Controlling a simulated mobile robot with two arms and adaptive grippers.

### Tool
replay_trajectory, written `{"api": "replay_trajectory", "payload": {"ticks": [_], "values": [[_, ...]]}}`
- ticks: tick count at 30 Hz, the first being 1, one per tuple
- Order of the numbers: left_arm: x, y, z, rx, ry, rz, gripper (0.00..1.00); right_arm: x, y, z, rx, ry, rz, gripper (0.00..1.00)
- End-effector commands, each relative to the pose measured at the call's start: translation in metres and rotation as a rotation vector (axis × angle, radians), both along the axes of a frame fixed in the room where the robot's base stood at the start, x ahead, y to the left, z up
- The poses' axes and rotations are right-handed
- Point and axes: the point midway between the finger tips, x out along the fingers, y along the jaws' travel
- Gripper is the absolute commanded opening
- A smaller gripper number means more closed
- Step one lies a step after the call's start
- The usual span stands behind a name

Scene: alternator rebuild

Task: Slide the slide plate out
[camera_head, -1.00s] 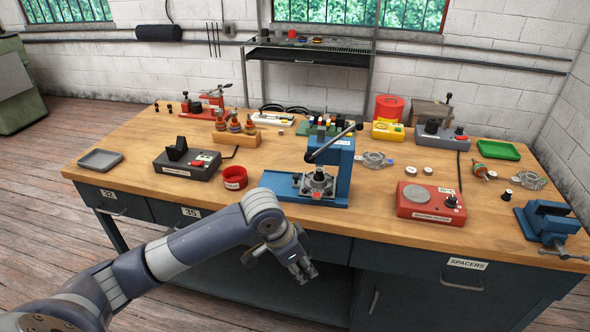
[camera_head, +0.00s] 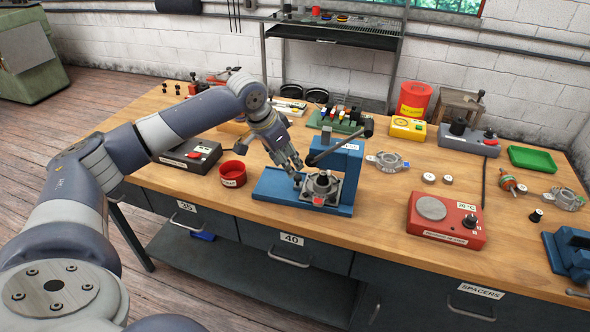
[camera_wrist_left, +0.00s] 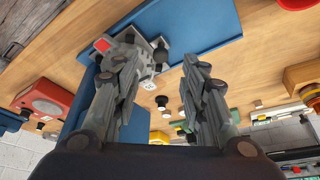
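The blue press (camera_head: 347,165) stands near the front edge of the bench, its dark lever slanting over the top. A grey metal part (camera_head: 322,184) sits low in the press on a dark slide plate (camera_head: 305,193) with a red tab (camera_head: 318,201) at its front. My left gripper (camera_head: 294,168) is just left of that part, fingers pointing down. In the left wrist view the fingers (camera_wrist_left: 155,66) are apart with nothing held between them. The grey part (camera_wrist_left: 143,50) and red tab (camera_wrist_left: 103,44) lie beyond the left finger. Whether a finger touches the plate cannot be told.
A red cup (camera_head: 232,174) stands left of the press. A red heater box (camera_head: 446,220) is to its right, and a blue vise (camera_head: 568,252) at the far right. A green rack (camera_head: 337,123) is behind the press.

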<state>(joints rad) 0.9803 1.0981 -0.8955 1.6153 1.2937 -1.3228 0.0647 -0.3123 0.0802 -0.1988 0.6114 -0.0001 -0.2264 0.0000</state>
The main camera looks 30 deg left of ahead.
Motion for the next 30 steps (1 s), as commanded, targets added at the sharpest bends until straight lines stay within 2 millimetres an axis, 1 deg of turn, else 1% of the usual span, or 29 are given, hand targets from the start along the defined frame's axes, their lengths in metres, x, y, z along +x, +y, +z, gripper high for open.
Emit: {"api": "replay_trajectory", "payload": {"ticks": [1,3,4,5,7,9,12,15,19,22,23,24,26,27,30], "values": [[0.003,-0.002,-0.009,0.0,0.004,-0.002,0.4,-0.009,0.0,0.003,-0.001,0.013,0.0,0.0],[0.008,-0.004,-0.022,-0.001,0.005,-0.001,0.4,-0.016,0.0,0.004,-0.001,0.022,0.0,0.0],[0.01,-0.005,-0.026,0.0,0.003,-0.002,0.4,-0.016,0.0,0.005,-0.001,0.021,0.0,0.0],[0.012,-0.005,-0.031,0.0,0.003,-0.002,0.4,-0.015,0.0,0.006,0.0,0.019,0.0,0.0],[0.015,-0.006,-0.04,0.001,0.003,-0.001,0.4,-0.006,0.001,0.007,0.0,0.007,0.0,0.0],[0.019,-0.007,-0.047,-0.001,0.001,0.0,0.4,0.008,0.002,0.009,0.003,-0.015,0.0,0.0],[0.021,-0.008,-0.054,0.0,0.001,-0.001,0.4,0.028,0.004,0.012,0.007,-0.047,0.001,0.0],[0.022,-0.008,-0.057,0.0,0.0,-0.001,0.4,0.036,0.005,0.012,0.009,-0.059,0.001,0.0],[0.022,-0.008,-0.058,0.002,-0.001,-0.001,0.4,0.032,0.004,0.011,0.008,-0.05,0.002,0.0],[0.022,-0.008,-0.058,0.001,0.0,-0.002,0.4,0.024,0.004,0.011,0.006,-0.037,0.001,0.0],[0.022,-0.008,-0.057,0.001,0.0,-0.002,0.33,0.02,0.003,0.01,0.006,-0.032,0.001,0.0],[0.022,-0.008,-0.057,0.001,0.0,-0.002,0.24,0.016,0.003,0.01,0.006,-0.026,0.001,0.0],[0.022,-0.008,-0.057,0.001,0.0,-0.002,0.1,0.011,0.003,0.01,0.005,-0.018,0.001,0.0],[0.022,-0.008,-0.057,0.001,0.0,-0.002,0.01,0.008,0.003,0.01,0.004,-0.013,0.001,0.0],[0.022,-0.009,-0.057,0.001,0.0,-0.002,0.0,0.005,0.002,0.009,0.004,-0.009,0.001,0.0]]}}
